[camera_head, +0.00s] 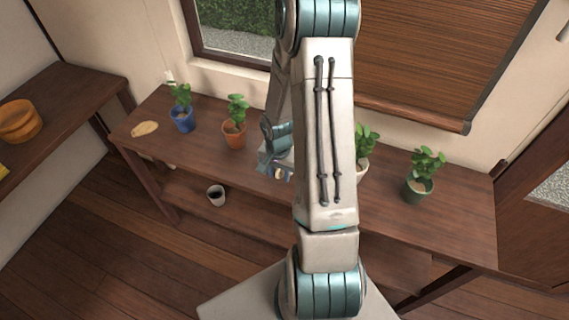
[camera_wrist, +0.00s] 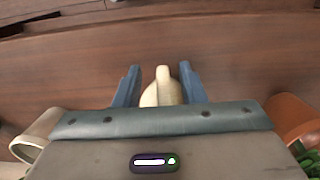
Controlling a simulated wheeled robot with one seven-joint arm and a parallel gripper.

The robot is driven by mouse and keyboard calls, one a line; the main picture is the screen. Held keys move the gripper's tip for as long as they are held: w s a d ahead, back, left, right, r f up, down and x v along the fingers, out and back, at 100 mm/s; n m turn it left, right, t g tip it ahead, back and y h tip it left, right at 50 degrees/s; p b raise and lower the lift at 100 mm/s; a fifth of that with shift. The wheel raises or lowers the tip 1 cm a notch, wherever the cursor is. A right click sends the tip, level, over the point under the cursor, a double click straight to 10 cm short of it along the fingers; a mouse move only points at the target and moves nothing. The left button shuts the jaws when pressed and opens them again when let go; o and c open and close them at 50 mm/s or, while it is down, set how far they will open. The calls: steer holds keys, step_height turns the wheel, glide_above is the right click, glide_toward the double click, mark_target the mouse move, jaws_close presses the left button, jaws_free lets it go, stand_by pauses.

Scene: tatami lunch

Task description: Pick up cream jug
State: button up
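The cream jug (camera_wrist: 162,92) is in the wrist view, a pale rounded body with a narrow upright part, probably its handle, facing up the picture. My gripper (camera_wrist: 160,84) has its two blue fingers apart, one on each side of the jug. Gaps show beside the narrow part; whether the fingers touch the wider body I cannot tell. The jug's lower part is hidden behind the gripper's palm. In the head view my gripper (camera_head: 277,170) is low over the table, partly behind my arm, and the jug cannot be made out clearly.
The wooden table (camera_head: 440,225) bears a blue pot (camera_head: 182,124), a terracotta pot (camera_head: 234,140), a white pot (camera_head: 361,172) and a dark green pot (camera_head: 418,192), all with plants. A wooden board (camera_head: 144,129) lies at left. A cup (camera_head: 216,195) stands on the lower shelf.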

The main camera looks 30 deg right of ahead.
mark_target(279, 178)
steer(key=shift+w+f, duration=0.1)
steer(key=shift+f, duration=1.45)
jaws_close()
steer(key=shift+r, duration=0.2)
steer(key=shift+w+r, duration=0.1)
steer(key=shift+r, duration=1.2)
steer(key=s+d+r+b, duration=0.1)
steer(key=d+r+b, duration=0.1)
steer(key=d+r, duration=0.6)
steer(key=shift+d, duration=1.8)
